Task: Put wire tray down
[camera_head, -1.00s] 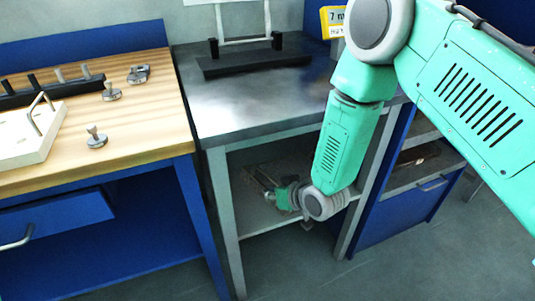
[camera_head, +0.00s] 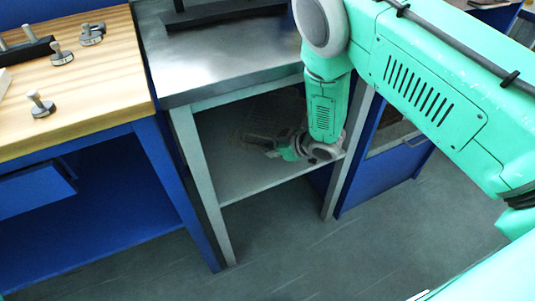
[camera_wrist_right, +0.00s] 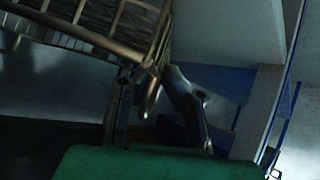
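The wire tray (camera_wrist_right: 92,28) is a brownish metal mesh basket and fills the upper left of the right wrist view. In the head view the tray (camera_head: 262,138) shows dimly inside the steel table's lower bay, above the shelf (camera_head: 250,176); whether it rests fully on the shelf cannot be told. My right gripper (camera_wrist_right: 148,75) reaches into this bay. Its two dark fingers stand apart at the tray's near corner, with a bent bar of the tray between them and gaps visible beside it. My right gripper in the head view (camera_head: 272,146) is small and shaded. My left gripper is not in view.
The steel table (camera_head: 215,60) has a mostly bare top with a black stand (camera_head: 225,12) at the back. Its front legs (camera_head: 203,190) frame the bay. A wooden workbench (camera_head: 80,85) with small metal pieces stands left. A blue cabinet (camera_head: 375,170) stands right.

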